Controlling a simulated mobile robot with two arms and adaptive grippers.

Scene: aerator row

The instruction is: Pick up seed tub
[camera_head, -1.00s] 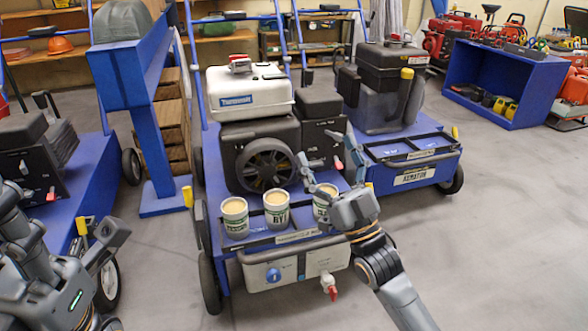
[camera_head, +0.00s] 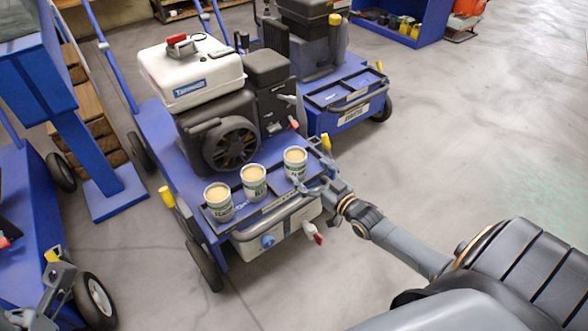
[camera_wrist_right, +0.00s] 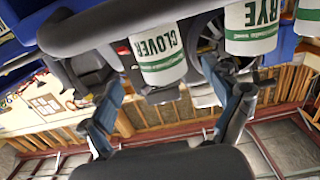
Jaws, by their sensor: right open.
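Three white seed tubs with tan tops stand upright in a row on the front shelf of the blue machine. They are the left tub (camera_head: 218,203), the middle tub (camera_head: 254,183) and the right tub (camera_head: 294,163). In the wrist view, the tub marked CLOVER (camera_wrist_right: 160,57) lies ahead of my right gripper (camera_wrist_right: 165,85), between the lines of its spread fingers. The RYE tub (camera_wrist_right: 251,27) is beside it. My right gripper (camera_head: 302,184) is open and empty, just in front of the right tub. Part of my left gripper (camera_head: 57,283) shows at lower left; its jaw state is unclear.
A dark handle bar (camera_head: 277,216) runs along the machine's front edge near the tubs. The engine with a white tank (camera_head: 190,72) stands behind them. A second blue machine (camera_head: 345,105) is behind right. Open grey floor (camera_head: 480,130) lies to the right.

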